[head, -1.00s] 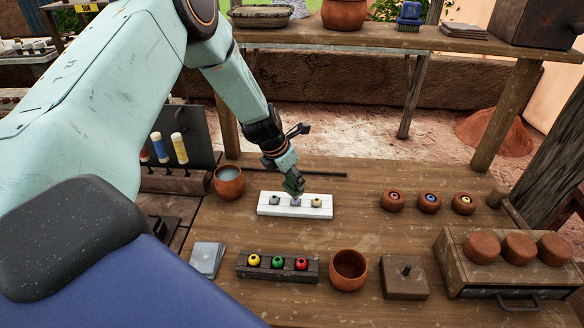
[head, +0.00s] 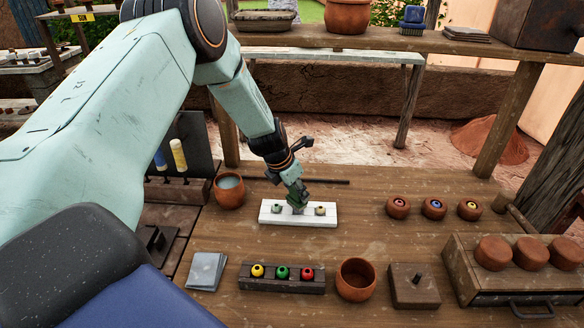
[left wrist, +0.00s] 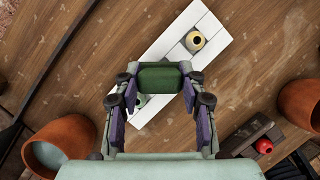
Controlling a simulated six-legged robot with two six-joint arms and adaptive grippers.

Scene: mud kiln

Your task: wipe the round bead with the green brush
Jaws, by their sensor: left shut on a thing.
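My left gripper (head: 297,205) is shut on the green brush, whose green block (left wrist: 160,78) shows between the fingers in the left wrist view. The brush is low over the middle of the white board (head: 331,217). A dull grey-green bead (head: 277,209) sits left of it and a dull yellowish bead (head: 320,209) right of it. The yellowish bead also shows in the left wrist view (left wrist: 195,40). The middle of the board is hidden by the gripper and brush, so I cannot tell whether the bristles touch a bead. My right gripper is out of view.
A dark rack (head: 283,287) holds yellow, green and red beads, in front of the board. A clay cup of pale liquid (head: 229,191) stands left and an empty clay cup (head: 356,279) in front. Small clay pots (head: 433,208) stand right. Bare table lies between.

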